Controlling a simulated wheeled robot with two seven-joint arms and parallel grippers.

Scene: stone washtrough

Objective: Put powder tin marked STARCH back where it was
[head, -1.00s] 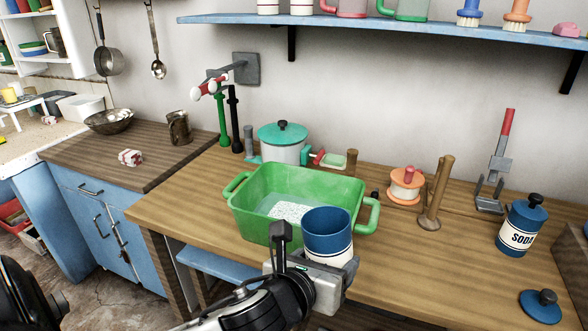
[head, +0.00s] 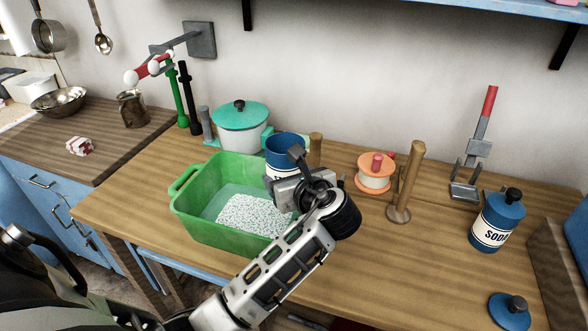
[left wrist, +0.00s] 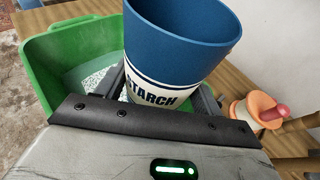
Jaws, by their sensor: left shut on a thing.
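The STARCH tin (head: 286,145) is blue with a white lettered band and has no lid on. It also shows close up in the left wrist view (left wrist: 180,40), its label facing the camera. My left gripper (head: 284,180) is shut on its lower part and holds it roughly upright at the right rear of the green basin (head: 180,210). The arm hides the basin's right side. White speckled powder (head: 250,214) lies in the basin. A loose blue lid (head: 508,312) lies at the table's front right. My right gripper is not in view.
The SODA tin (head: 497,220), lidded, stands at the right. A teal-lidded pot (head: 240,128), an orange-and-white spool (head: 375,172), wooden posts (head: 406,180) and a red-handled stand (head: 476,150) line the back.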

